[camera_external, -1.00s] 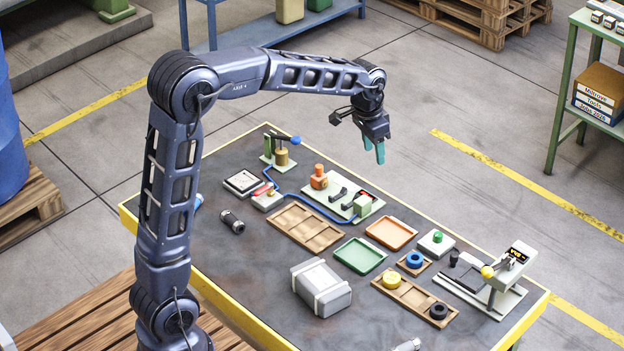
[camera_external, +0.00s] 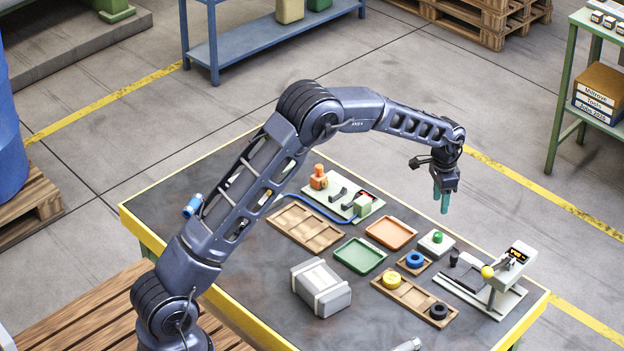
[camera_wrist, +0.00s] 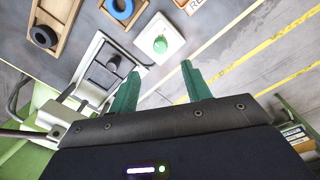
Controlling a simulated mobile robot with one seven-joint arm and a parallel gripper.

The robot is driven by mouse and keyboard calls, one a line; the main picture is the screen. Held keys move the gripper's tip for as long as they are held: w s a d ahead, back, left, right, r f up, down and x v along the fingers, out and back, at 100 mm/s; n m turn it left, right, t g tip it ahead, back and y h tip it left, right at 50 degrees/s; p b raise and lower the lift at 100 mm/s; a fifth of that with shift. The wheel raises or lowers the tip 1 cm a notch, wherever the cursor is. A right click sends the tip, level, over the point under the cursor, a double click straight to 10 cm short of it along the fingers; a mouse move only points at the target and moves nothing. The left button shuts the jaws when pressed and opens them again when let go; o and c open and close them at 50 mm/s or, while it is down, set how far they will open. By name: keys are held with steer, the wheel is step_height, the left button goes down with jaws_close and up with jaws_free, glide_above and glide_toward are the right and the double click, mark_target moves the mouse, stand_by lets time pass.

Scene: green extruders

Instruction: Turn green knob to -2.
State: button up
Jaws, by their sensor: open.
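The green knob (camera_external: 437,237) stands on a small white block (camera_external: 431,248) near the table's far right edge. In the wrist view the green knob (camera_wrist: 160,45) sits on its white base, ahead of the fingertips, with a small orange-red mark beside it. The scale around the knob is too small to read. My gripper (camera_external: 441,200) has teal fingers pointing down, above and apart from the knob. In the wrist view my gripper (camera_wrist: 160,80) shows its two green fingers spread with nothing between them.
Left of the knob is an orange tray (camera_external: 391,233). In front are a blue ring (camera_external: 414,259) and a wooden tray (camera_external: 415,297) with a yellow and a black ring. A white press-like device (camera_external: 510,270) with a yellow ball stands to the right. Free air surrounds my gripper.

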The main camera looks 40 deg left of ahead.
mark_target(438, 234)
steer(key=f, duration=1.1)
steer(key=shift+w+d+f, duration=0.1)
steer(key=shift+d+f, duration=0.25)
steer(key=shift+f, duration=0.05)
steer(key=c, duration=1)
